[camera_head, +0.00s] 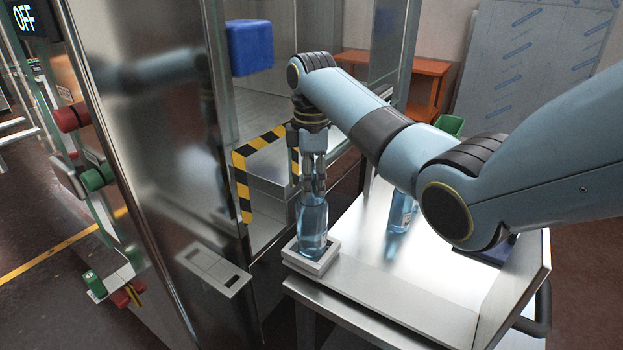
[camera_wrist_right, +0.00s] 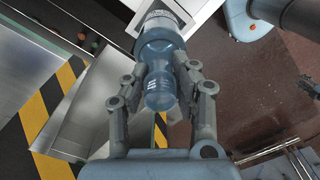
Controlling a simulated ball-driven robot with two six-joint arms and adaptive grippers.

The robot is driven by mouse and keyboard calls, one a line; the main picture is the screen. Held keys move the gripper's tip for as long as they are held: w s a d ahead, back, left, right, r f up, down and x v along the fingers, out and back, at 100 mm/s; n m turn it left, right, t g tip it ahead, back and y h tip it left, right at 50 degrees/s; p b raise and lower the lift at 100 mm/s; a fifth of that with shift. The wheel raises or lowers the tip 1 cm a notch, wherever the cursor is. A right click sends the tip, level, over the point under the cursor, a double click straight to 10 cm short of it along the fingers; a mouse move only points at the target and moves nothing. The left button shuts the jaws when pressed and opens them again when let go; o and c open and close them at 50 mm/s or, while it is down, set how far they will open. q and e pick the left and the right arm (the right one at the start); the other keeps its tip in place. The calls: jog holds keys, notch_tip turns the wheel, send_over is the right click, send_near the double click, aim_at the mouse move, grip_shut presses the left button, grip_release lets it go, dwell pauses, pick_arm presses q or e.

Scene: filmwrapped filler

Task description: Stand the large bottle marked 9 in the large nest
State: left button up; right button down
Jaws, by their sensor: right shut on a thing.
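A clear blue bottle (camera_head: 312,225) is upright at the white square nest (camera_head: 316,266) on the front left corner of the steel table. Its lower end is within the nest's rim in the head view; I cannot tell whether it rests on the bottom. My right gripper (camera_head: 313,188) points down and is shut on the bottle's upper part. In the right wrist view the fingers (camera_wrist_right: 160,100) close around the bottle (camera_wrist_right: 158,58); its white marking is not readable as a number.
A second blue bottle (camera_head: 400,210) stands on the steel table (camera_head: 375,275), partly behind my right arm. A machine opening with black-and-yellow striped edging (camera_head: 243,190) is close left of the gripper. A green bin (camera_head: 449,125) is behind the arm. The table's front middle is clear.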

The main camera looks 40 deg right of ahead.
jog(key=shift+f, duration=0.45)
jog(key=c, duration=1)
grip_release()
notch_tip(320, 180, up, 8)
jog(key=shift+f, duration=0.25)
